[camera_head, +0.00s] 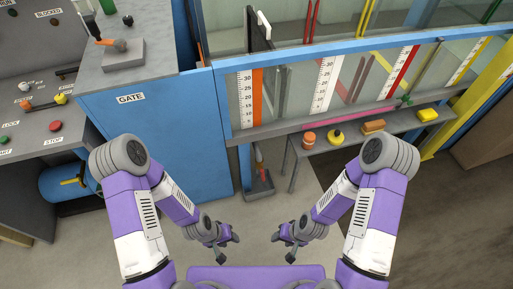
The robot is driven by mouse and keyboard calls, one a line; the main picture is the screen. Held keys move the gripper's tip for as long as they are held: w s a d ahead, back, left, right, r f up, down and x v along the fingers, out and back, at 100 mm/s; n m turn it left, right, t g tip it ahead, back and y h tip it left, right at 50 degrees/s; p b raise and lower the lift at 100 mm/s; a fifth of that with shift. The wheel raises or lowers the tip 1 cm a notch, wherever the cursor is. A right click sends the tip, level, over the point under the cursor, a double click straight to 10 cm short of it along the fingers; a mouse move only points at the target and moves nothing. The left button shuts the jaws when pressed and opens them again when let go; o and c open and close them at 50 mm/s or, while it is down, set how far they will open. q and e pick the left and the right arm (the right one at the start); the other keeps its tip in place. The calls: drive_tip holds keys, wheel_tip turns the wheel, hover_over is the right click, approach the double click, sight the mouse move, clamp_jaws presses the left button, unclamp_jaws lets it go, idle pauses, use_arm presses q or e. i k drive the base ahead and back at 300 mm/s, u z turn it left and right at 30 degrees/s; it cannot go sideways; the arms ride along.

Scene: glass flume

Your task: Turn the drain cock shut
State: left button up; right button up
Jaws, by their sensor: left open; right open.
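Below the front of the glass flume (290,90), a small upright fitting with an orange-red handle (259,160) stands over a grey tray (260,187). It may be the drain cock, but it is too small to be sure. Another orange lever (112,43) lies on a grey block on top of the blue cabinet marked GATE. My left gripper (224,246) is open and empty, low in front of the cabinet. My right gripper (289,246) is open and empty, to its right. Both are apart from the fitting and the tray.
A narrow grey shelf (350,140) under the flume holds an orange item (308,140), yellow items and a brown block (374,126). A control panel (40,85) with coloured buttons stands at the left. The floor between my grippers and the tray is clear.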

sight(261, 170)
drive_tip(key=k, duration=0.4)
drive_tip(key=u, duration=0.5)
drive_tip(key=i, duration=1.35)
drive_tip(key=z, duration=0.15)
